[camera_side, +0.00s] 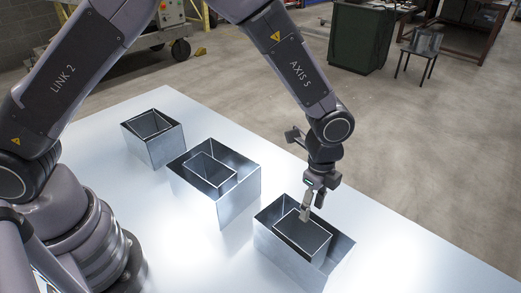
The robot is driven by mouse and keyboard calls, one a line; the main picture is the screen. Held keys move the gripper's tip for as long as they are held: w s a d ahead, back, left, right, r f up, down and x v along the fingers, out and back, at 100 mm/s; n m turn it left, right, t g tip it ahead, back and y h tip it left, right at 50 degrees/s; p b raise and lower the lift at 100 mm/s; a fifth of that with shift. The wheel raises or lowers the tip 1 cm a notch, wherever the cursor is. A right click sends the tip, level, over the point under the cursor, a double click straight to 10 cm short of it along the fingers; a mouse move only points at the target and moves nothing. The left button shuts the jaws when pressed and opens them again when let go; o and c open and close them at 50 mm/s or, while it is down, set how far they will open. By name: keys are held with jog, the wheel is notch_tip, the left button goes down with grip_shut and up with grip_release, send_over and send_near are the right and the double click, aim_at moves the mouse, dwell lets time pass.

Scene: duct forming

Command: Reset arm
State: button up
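My gripper (311,208) points down over the nearest metal duct at the lower right. That open-topped duct (262,236) has a smaller duct piece (301,253) sitting inside it. One finger is at the back edge of the smaller piece; I cannot tell whether it touches. The other finger is apart to the right, and nothing shows between them. A middle duct (236,194) also holds a smaller piece (218,183). A far duct (165,151) at the back left holds another piece (150,130).
The ducts stand in a diagonal row on a pale, shiny table (400,250).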

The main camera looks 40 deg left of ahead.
dwell(0.5)
notch_tip(320, 180, up, 7)
dwell(0.5)
